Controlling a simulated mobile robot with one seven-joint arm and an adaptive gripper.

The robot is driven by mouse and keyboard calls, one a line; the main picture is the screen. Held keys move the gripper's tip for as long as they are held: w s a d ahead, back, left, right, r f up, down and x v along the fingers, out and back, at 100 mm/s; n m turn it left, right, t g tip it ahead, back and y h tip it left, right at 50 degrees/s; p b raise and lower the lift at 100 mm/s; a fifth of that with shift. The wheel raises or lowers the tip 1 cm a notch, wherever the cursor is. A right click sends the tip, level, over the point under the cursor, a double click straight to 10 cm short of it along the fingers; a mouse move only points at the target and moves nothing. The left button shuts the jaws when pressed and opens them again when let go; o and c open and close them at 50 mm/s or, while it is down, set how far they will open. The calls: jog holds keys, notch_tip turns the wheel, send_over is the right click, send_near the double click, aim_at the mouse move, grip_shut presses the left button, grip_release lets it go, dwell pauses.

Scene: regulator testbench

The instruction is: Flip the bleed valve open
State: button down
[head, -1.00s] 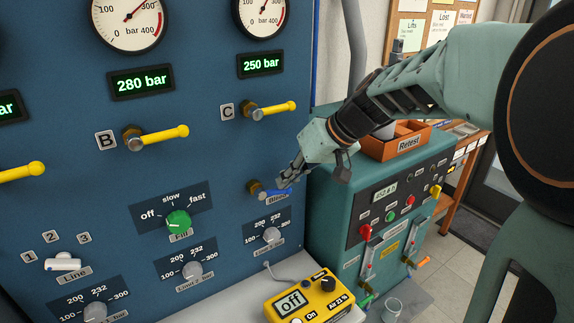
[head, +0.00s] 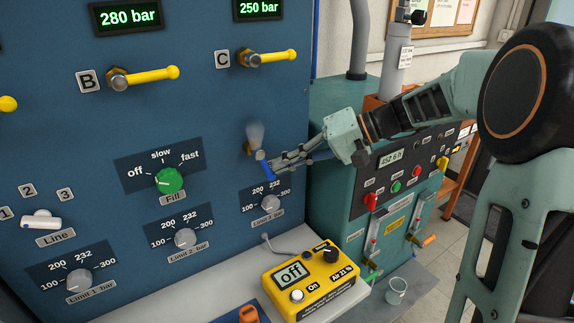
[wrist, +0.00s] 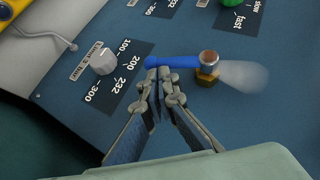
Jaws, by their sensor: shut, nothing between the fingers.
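The bleed valve has a brass body (wrist: 207,76) and a blue lever (wrist: 172,62). In the head view the blue lever (head: 265,168) points down from the valve body. A pale whitish plume (head: 255,133) rises above the valve; it also shows in the wrist view (wrist: 242,78). My gripper (wrist: 158,72) is shut and empty, with its fingertips right beside the lever near its free end; I cannot tell if they touch it. In the head view my gripper (head: 272,165) reaches in from the right and hides the valve's label.
The Limit 3 knob (head: 269,202) is close below the lever. Yellow lever C (head: 270,57) is above. A yellow analyser (head: 312,283) reading "off" stands on the bench below. A green machine (head: 335,200) stands to the right.

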jog(key=shift+s+a+f+b, duration=0.35)
jog(key=shift+a+f+b, duration=0.2)
jog(key=shift+f+b, duration=0.3)
jog(key=shift+s+a+b, duration=0.1)
jog(key=shift+a+b, duration=0.05)
jog(key=shift+b, duration=0.15)
jog(key=shift+r, duration=0.15)
jog(key=v, duration=1.2)
